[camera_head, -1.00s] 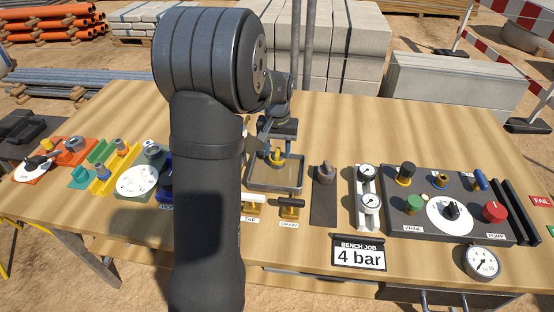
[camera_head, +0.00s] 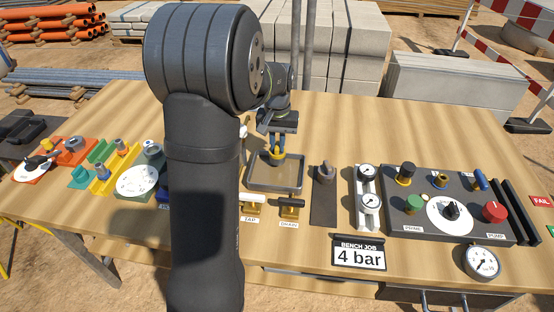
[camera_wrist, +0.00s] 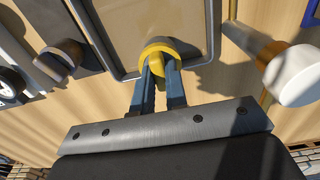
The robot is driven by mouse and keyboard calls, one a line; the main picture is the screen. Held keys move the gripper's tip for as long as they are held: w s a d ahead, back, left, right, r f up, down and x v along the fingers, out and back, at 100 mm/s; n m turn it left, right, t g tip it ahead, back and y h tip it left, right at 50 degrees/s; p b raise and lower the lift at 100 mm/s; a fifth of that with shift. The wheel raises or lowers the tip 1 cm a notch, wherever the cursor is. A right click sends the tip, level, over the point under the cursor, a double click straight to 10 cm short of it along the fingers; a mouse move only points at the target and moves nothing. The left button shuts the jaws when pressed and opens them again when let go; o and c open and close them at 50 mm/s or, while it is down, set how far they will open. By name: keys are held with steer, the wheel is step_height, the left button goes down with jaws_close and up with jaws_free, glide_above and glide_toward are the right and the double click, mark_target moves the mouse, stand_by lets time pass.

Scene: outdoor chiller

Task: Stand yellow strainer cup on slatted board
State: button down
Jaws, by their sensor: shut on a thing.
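The yellow strainer cup (camera_head: 277,152) is between the fingers of my gripper (camera_head: 278,147), over the shallow metal tray (camera_head: 262,187) near the middle of the bench. In the wrist view the cup (camera_wrist: 171,48) shows as a yellow ring with a raised part across it, and the blue-grey fingers of my gripper (camera_wrist: 160,75) are shut on it. The tray's rim (camera_wrist: 106,45) shows around it there. I cannot tell whether the cup touches the tray floor. I cannot make out the slatted board for certain.
Two valve handles labelled TAP (camera_head: 252,200) and DRAIN (camera_head: 291,203) stand in front of the tray. A grey lever on a dark plate (camera_head: 324,190), gauges (camera_head: 369,185) and a dark control panel (camera_head: 450,205) are to the right. Bare bench lies behind the tray.

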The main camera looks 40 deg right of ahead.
mark_target(276, 145)
steer(key=shift+r, duration=2.3)
steer(key=c, duration=2)
jaws_free()
jaws_close()
steer(key=shift+a, duration=0.15)
steer(key=w+a+r+n, duration=0.1)
steer(key=a+n, duration=0.2)
steer(key=a, duration=0.8)
steer(key=a+r+n, duration=0.2)
steer(key=a+n, duration=0.1)
steer(key=a, duration=0.8)
steer(key=shift+w+r, duration=0.15)
steer(key=shift+w, duration=0.2)
